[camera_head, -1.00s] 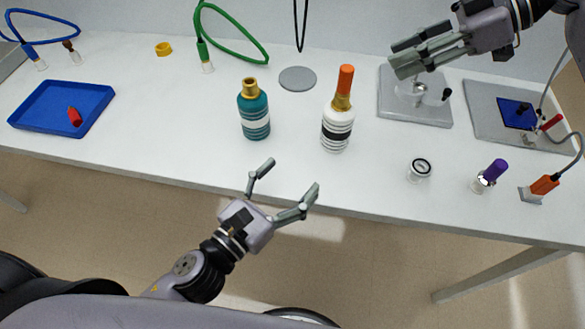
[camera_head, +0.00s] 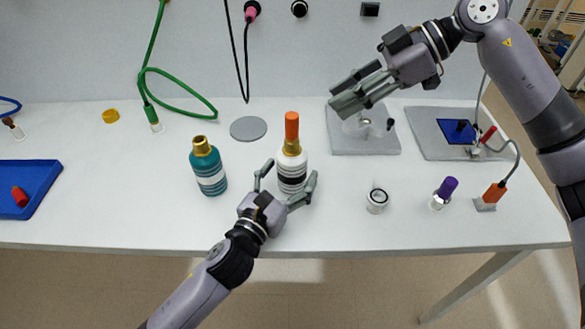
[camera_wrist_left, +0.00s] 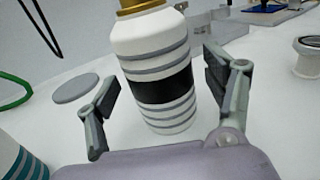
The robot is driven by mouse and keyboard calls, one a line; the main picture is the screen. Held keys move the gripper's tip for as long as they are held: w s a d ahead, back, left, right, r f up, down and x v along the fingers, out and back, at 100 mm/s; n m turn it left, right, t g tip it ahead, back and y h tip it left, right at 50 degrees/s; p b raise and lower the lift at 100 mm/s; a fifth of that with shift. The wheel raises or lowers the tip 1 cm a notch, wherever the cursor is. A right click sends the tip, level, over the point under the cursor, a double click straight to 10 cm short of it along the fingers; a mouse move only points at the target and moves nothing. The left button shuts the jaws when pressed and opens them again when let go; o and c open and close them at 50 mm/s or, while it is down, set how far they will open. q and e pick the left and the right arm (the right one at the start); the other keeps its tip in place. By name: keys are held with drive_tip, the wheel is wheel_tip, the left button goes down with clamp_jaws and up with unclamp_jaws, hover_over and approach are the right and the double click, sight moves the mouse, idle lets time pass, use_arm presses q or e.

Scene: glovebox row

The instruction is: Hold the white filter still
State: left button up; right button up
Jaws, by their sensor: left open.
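The white filter (camera_head: 291,172) stands upright on the table, with black and grey bands, a brass neck and an orange top (camera_head: 292,127). My left gripper (camera_head: 287,182) is open, with one finger on each side of the white filter. In the left wrist view the white filter (camera_wrist_left: 150,45) stands between the spread fingers (camera_wrist_left: 165,95), with a gap showing on both sides. My right gripper (camera_head: 345,95) is over the grey stand (camera_head: 365,145) at the back right. Whether it holds part of the stand is hard to see.
A teal bottle (camera_head: 208,172) stands left of the white filter. A grey disc (camera_head: 248,128) lies behind. A clear jar (camera_head: 377,201) and a purple-capped vial (camera_head: 444,192) stand to the right. A blue tray (camera_head: 42,181) is at the far left.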

use_arm(q)
drive_tip(key=shift+x, duration=0.9)
drive_tip(key=c, duration=1.5)
drive_tip(key=shift+o, duration=0.2)
